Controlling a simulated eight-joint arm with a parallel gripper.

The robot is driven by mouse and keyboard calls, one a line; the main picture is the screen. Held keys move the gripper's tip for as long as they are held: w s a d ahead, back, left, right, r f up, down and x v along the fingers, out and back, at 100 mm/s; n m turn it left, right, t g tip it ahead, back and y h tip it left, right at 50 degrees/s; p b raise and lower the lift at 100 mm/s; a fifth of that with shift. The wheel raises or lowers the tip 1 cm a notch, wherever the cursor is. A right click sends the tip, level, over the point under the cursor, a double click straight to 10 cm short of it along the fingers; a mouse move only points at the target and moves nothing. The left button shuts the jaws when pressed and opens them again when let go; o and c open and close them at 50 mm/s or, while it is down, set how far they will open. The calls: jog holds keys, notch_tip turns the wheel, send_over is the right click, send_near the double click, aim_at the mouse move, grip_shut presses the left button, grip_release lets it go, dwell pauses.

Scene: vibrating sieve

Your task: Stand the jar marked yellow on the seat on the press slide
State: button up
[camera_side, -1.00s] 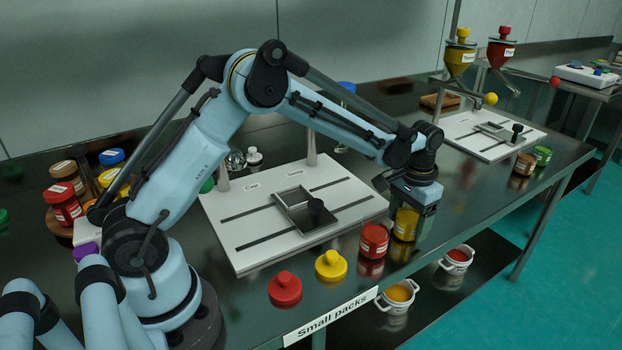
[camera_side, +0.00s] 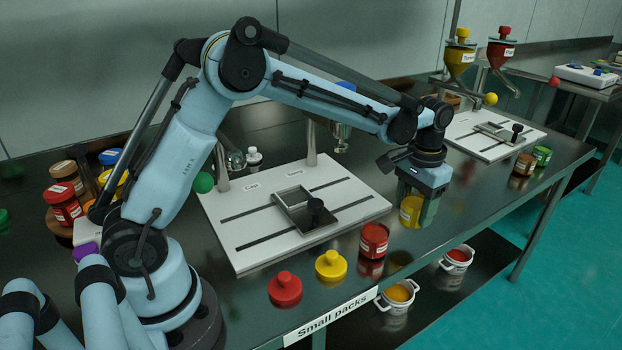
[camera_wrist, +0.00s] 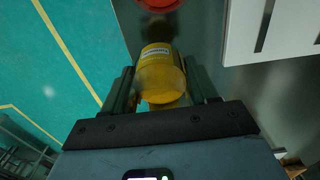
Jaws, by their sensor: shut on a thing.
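The yellow jar (camera_side: 410,211) is held between the fingers of my gripper (camera_side: 414,206), which is shut on it. It hangs above the bench, right of the press plate, with its reflection below it. In the wrist view the yellow jar (camera_wrist: 160,78) sits between both fingers of my gripper (camera_wrist: 162,92), and its label is partly seen. The press slide (camera_side: 300,208) is a square metal frame with a black knob, set in the white slotted plate (camera_side: 250,255) left of my gripper. The seat itself is hard to make out.
A red jar (camera_side: 374,240) stands near the plate's right corner. A yellow lid (camera_side: 331,265) and a red lid (camera_side: 285,289) lie along the front. A second white plate (camera_side: 485,148) is behind my gripper. The bench's front edge is close.

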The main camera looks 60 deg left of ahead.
jog(key=s+d+r, duration=0.5)
jog(key=d, duration=0.2)
jog(key=s+a+r+n, duration=0.3)
jog(key=s+a+n, duration=0.1)
jog(key=a, duration=0.5)
jog(key=n, duration=0.5)
send_over(295, 198)
notch_tip(295, 198, down, 6)
jog(key=shift+f, duration=2.15)
jog(key=o, duration=1.1)
jog(key=shift+f, duration=0.15)
jog(key=shift+c, duration=0.2)
